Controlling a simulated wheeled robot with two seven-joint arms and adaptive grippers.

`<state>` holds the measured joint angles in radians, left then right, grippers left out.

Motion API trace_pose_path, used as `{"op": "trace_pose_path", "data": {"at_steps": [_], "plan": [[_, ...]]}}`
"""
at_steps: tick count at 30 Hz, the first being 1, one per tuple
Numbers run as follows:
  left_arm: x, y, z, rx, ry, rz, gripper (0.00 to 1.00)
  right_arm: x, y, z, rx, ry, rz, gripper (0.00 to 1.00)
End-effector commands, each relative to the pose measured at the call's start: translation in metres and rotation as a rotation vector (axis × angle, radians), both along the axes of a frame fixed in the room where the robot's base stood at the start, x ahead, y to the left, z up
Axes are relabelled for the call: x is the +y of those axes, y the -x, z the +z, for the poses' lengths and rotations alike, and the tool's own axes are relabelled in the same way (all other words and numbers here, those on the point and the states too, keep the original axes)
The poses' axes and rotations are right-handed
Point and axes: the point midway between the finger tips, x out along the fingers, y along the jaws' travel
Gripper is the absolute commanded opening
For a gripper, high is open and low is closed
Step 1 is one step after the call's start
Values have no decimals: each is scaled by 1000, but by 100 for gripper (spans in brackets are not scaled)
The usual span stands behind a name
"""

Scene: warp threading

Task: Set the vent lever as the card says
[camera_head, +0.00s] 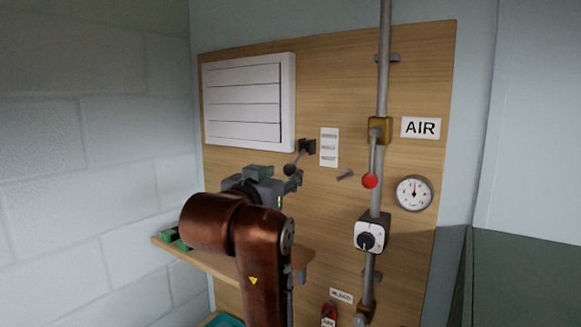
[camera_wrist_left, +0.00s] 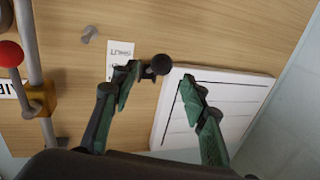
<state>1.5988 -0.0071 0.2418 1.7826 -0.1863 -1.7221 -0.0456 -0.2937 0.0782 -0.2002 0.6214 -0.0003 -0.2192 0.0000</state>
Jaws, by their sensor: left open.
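The vent lever (camera_head: 290,169) is a short arm with a round black knob, hanging down and left from a dark pivot block on the wooden board. Its knob also shows in the left wrist view (camera_wrist_left: 160,65). A white card (camera_head: 329,147) with several lines of print is right of the pivot; its words are too small to read. The white slatted vent (camera_head: 248,103) is above and left. My left gripper (camera_head: 280,176) is open, its green fingers on either side of the knob in the left wrist view; I cannot tell whether they touch it. My right gripper is not in view.
A pipe (camera_head: 384,75) bears a red-knobbed lever (camera_head: 370,181) and a dial switch (camera_head: 369,239). A gauge (camera_head: 414,193) sits under the AIR sign. A small peg (camera_head: 345,175) juts out below the card. A wooden shelf (camera_head: 212,268) lies below my left arm.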

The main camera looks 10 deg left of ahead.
Motion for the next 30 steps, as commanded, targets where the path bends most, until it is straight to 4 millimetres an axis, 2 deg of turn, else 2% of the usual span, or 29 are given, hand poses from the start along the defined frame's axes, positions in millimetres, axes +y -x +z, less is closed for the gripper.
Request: {"op": "trace_pose_path", "data": {"at_steps": [3, 7, 11, 16, 20, 30], "plan": [[-2, -20, 2, 4, 0, 1, 41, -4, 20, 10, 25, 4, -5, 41], [-4, -37, 2, 3, 0, 0, 41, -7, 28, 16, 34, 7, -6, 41], [-6, -47, 1, 1, 0, 0, 41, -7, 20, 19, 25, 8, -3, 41], [-7, -50, 0, 0, 0, -2, 41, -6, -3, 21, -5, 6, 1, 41], [-8, -50, 0, 0, 0, -3, 41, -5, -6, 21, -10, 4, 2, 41], [-8, -50, 0, 0, 0, -3, 19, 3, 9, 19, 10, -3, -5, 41]]}}
